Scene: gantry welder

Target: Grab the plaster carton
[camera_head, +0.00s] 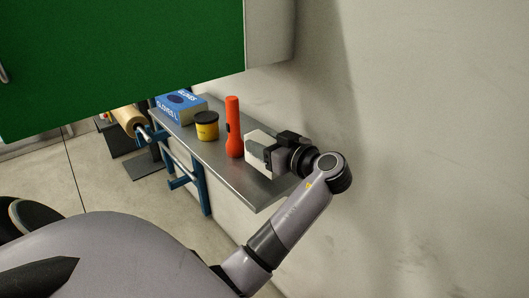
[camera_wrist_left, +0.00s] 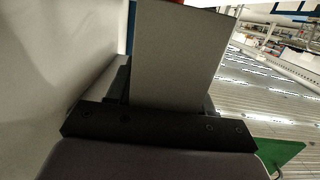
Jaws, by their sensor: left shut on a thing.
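The plaster carton (camera_head: 257,146) is a pale box at the near right end of the metal shelf, partly hidden behind my gripper. My left gripper (camera_head: 276,153) is shut on it, with the dark fingers on its sides. In the left wrist view the carton (camera_wrist_left: 178,58) shows as a plain grey face standing up from between the fingers (camera_wrist_left: 167,100). I cannot tell whether the carton's base touches the shelf. My right gripper is not in view.
On the shelf (camera_head: 212,152), an orange-red flashlight (camera_head: 234,128) stands close left of the carton. Further left are a yellow tub with a black lid (camera_head: 207,126) and a blue gloves box (camera_head: 181,108). A green panel (camera_head: 120,55) hangs above; a wall (camera_head: 420,120) is at right.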

